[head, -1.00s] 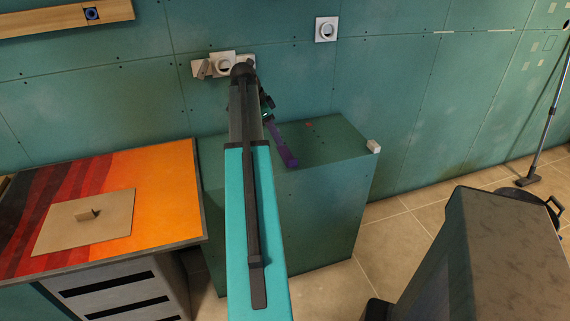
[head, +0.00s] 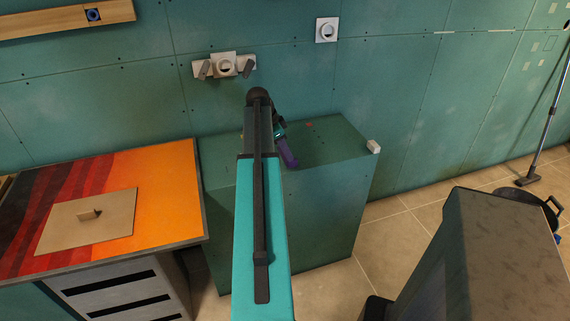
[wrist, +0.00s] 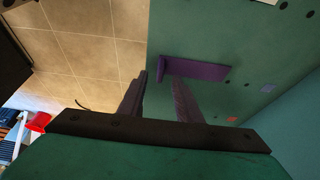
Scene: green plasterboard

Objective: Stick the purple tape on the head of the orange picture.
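The purple tape (wrist: 205,71) is a strip with a short upright end, lying on the green box top (wrist: 190,30) close to its edge in the wrist view. In the head view the tape (head: 288,155) shows at the box's front edge, just below my gripper. My gripper (wrist: 160,80) is open, its two purple fingers apart with nothing between them. The tape lies beyond the fingertips. The orange picture (head: 170,190) is a red-to-orange panel lying flat at the left of the head view. A tan board with a small handle (head: 80,222) covers part of it.
The green box (head: 330,195) stands against the green wall. A small white block (head: 373,147) sits at its right corner and a red dot (head: 309,125) marks its top. White wall fittings (head: 224,65) are above. A dark marbled block (head: 500,250) stands at front right.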

